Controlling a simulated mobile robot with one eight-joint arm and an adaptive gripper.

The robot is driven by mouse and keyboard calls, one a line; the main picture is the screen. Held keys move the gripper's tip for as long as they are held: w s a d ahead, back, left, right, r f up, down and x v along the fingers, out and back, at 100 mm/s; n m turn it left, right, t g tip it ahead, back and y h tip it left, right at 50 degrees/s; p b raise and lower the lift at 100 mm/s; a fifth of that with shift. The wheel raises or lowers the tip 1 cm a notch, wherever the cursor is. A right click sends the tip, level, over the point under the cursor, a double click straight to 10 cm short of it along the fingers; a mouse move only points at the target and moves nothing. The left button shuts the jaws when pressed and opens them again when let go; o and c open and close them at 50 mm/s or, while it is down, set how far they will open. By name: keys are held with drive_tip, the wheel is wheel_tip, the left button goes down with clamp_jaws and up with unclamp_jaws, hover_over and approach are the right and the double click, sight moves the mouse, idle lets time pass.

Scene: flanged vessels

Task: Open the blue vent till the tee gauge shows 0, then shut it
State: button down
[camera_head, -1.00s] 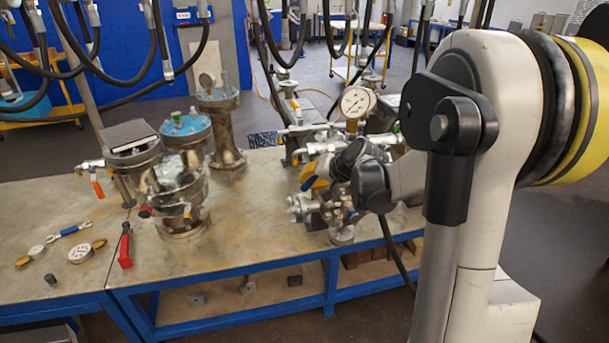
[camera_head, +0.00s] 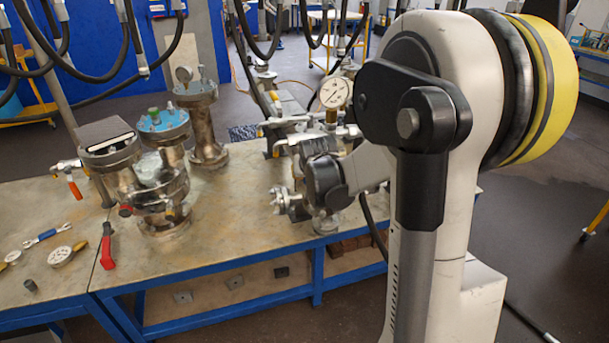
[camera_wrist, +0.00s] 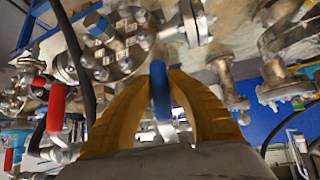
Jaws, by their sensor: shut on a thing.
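My gripper (camera_wrist: 160,100) shows in the wrist view with its two yellow-brown fingers closed on a blue handle (camera_wrist: 160,88), the vent's. The handle stands upright between the fingertips. In the head view my wrist is in front of the fittings and hides the fingers and the blue handle. The tee gauge (camera_head: 334,92) is a round white dial upright on a brass stem, above the pipework at the back of the bench. Its needle is too small to read surely.
Red handles (camera_wrist: 56,107) stand left of my fingers in the wrist view. Flanged vessels (camera_head: 160,185) stand on the bench (camera_head: 235,215) left of my wrist. A red-handled tool (camera_head: 106,247) and a loose gauge (camera_head: 62,256) lie at the front left. Hoses hang above.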

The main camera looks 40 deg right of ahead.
idle(0.4)
drive_tip(key=c, duration=1.3)
unclamp_jaws()
drive_tip(key=shift+d, duration=0.15)
drive_tip(key=v, duration=1.2)
